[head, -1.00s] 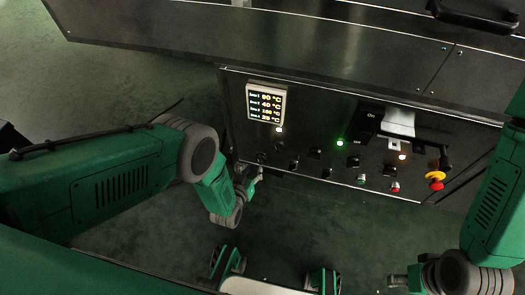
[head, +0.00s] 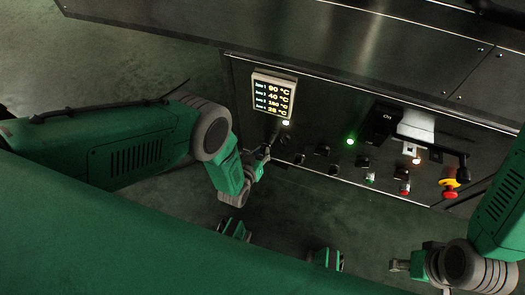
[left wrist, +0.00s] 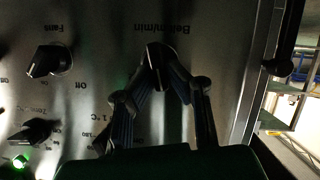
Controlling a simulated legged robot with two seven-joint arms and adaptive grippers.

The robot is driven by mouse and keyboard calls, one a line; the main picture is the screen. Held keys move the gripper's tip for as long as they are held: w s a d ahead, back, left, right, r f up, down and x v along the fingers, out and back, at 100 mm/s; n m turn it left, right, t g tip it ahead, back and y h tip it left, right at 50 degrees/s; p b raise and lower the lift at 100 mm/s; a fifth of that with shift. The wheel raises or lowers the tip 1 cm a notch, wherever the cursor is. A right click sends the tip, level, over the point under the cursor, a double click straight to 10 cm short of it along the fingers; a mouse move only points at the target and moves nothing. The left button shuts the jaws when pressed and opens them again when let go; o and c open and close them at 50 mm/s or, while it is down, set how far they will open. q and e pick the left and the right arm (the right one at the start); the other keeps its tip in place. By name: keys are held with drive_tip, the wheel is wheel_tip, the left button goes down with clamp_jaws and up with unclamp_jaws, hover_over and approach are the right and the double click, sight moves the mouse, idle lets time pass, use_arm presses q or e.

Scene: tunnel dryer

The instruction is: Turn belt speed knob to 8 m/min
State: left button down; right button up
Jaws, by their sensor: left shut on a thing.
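The belt speed knob (left wrist: 154,58) is dark, with a pale pointer line, under the upside-down label "Belt m/min" in the left wrist view. My left gripper (left wrist: 163,78) has its fingers around the knob and is shut on it. In the head view my left gripper (head: 262,163) is at the left end of the control panel's (head: 325,120) knob row, where it hides the knob. The dial's numbers are too dark to read. My right gripper (head: 398,266) is at the lower right, away from the panel; its fingers are too small to judge.
A fans knob (left wrist: 48,62) and a zone knob (left wrist: 34,132) sit beside the belt knob. The panel also has a temperature display (head: 273,95), a green lamp (head: 351,141), a large switch (head: 380,123) and a red emergency stop (head: 449,190). Open floor lies below the panel.

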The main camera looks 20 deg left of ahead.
use_arm(q)
drive_tip(key=shift+n+h, duration=0.3)
drive_tip(key=shift+n, duration=0.1)
drive_tip(key=c, duration=1.6)
unclamp_jaws()
drive_tip(key=shift+a, duration=0.1)
drive_tip(key=shift+v, duration=3.7)
drive_tip(key=shift+f, duration=0.15)
